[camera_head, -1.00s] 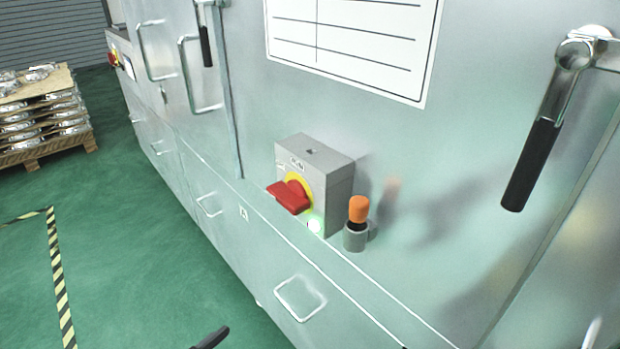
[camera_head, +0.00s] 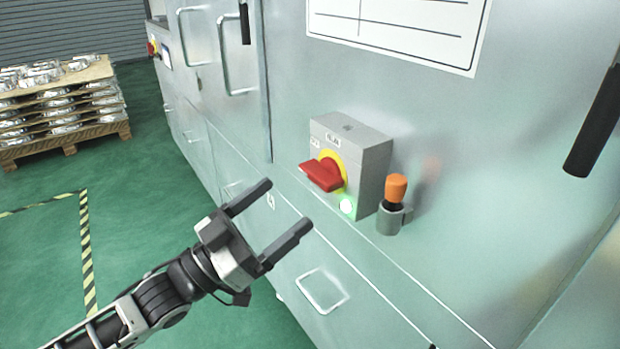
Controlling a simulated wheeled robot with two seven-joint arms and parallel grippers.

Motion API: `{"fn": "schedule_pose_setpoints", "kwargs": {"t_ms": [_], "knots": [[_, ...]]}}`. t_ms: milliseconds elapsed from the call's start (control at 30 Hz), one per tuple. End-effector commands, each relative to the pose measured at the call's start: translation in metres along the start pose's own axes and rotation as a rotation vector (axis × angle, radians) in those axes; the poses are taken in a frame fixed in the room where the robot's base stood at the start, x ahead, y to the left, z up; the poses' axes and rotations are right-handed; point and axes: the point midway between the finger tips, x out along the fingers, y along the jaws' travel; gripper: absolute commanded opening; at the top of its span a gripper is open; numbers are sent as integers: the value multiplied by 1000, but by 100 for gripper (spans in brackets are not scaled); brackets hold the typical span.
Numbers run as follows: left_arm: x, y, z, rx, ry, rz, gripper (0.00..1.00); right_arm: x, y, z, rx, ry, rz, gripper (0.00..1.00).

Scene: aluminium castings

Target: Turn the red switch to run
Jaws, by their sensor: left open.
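The red switch (camera_head: 322,176) is a red handle on a yellow disc (camera_head: 337,163), on the front of a grey box (camera_head: 366,162) fixed to the machine. Small labels sit above the handle, too small to read surely. My right gripper is not in view.
A black door handle (camera_head: 594,125) is at far right, a drawer pull (camera_head: 323,291) below. A pallet of castings (camera_head: 57,104) stands at left; green floor is clear.

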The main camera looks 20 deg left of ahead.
Motion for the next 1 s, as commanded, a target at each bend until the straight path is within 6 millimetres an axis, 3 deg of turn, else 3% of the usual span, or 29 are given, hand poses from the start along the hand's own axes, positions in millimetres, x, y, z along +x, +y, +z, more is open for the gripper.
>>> {"fn": "schedule_pose_setpoints", "kwargs": {"t_ms": [100,300,500,767,933,1000], "knots": [[27,0,-3,2,5,1,91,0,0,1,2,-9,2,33],[57,0,-1,1,2,0,91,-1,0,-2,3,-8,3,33],[68,0,0,1,-1,0,91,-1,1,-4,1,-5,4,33],[69,0,1,1,-2,0,91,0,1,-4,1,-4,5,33],[69,0,1,1,-2,0,46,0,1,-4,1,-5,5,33],[69,0,1,1,-2,0,46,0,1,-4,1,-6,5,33]]}}
